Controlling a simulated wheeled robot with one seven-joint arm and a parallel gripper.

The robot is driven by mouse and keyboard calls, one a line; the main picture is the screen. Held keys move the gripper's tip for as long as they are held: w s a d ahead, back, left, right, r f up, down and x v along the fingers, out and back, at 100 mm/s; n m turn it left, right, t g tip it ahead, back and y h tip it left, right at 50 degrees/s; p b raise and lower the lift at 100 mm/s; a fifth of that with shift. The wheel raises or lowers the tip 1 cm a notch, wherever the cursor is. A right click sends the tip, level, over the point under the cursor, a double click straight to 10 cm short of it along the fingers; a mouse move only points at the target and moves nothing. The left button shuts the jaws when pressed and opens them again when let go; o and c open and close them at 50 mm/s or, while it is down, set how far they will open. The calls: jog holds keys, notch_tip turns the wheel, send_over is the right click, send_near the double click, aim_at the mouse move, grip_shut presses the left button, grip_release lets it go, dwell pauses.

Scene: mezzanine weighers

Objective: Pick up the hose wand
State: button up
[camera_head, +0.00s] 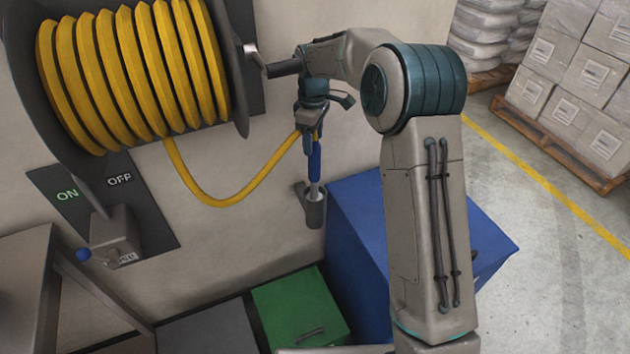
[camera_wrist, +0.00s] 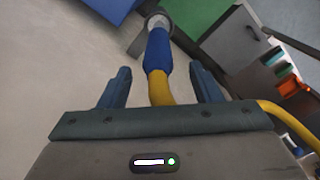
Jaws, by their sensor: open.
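The hose wand (camera_head: 315,160) has a blue grip and a pale metal end. It stands upright in a grey holder (camera_head: 312,208) on the wall, with the yellow hose (camera_head: 225,200) joined to its top. My gripper (camera_head: 311,125) is above it, at the wand's upper end. In the wrist view, the wand's blue grip (camera_wrist: 159,52) lies ahead, and the yellow hose (camera_wrist: 158,88) passes between the fingers of my gripper (camera_wrist: 160,82). The fingers are open, with gaps on both sides. The wand's far end sits in the holder (camera_wrist: 150,28).
The hose reel (camera_head: 130,70) is at upper left, its crank (camera_head: 283,68) close to my wrist. An ON/OFF lever (camera_head: 105,220) is at left. A blue bin (camera_head: 350,230) and a green bin (camera_head: 300,310) stand below. Pallets of boxes (camera_head: 575,90) are at right, beyond open floor.

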aim_at(314, 151)
notch_tip(314, 151, down, 5)
jog(key=shift+w+d+f+p, duration=0.1)
jog(key=shift+p, duration=0.6)
grip_shut()
jog(key=shift+r, duration=0.2)
notch_tip(314, 151, up, 28)
jog(key=shift+f, duration=0.1)
